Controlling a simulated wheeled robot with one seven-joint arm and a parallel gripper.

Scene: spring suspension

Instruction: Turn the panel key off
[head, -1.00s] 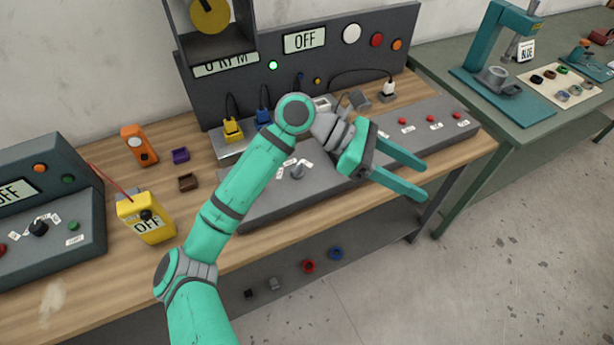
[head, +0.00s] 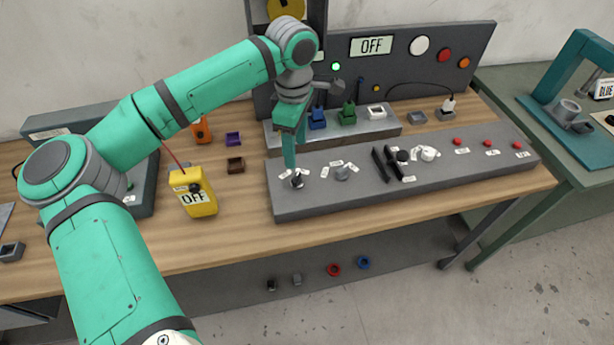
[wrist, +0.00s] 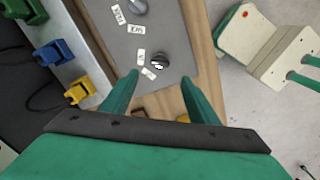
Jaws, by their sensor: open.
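The panel key (head: 297,181) appears to be the small dark, round-based switch at the left end of the grey sloped console (head: 345,200). Two small white labels lie beside it, too small to read. In the wrist view the key (wrist: 160,61) is a dark round piece with a pale mark, seen between and just past my fingertips. My gripper (head: 292,168) points down over it in the head view, one finger hiding the other. In the wrist view my gripper (wrist: 160,79) has its fingers apart with nothing between them. Whether the fingers touch the key is unclear.
A grey selector knob (head: 342,172) with labels sits right of the key. Further right are black levers (head: 386,164), a white knob (head: 428,154) and red buttons (head: 489,143). Colored plugs (head: 348,113) stand behind. A yellow box reading OFF (head: 193,192) stands left. The back display (head: 371,46) reads OFF.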

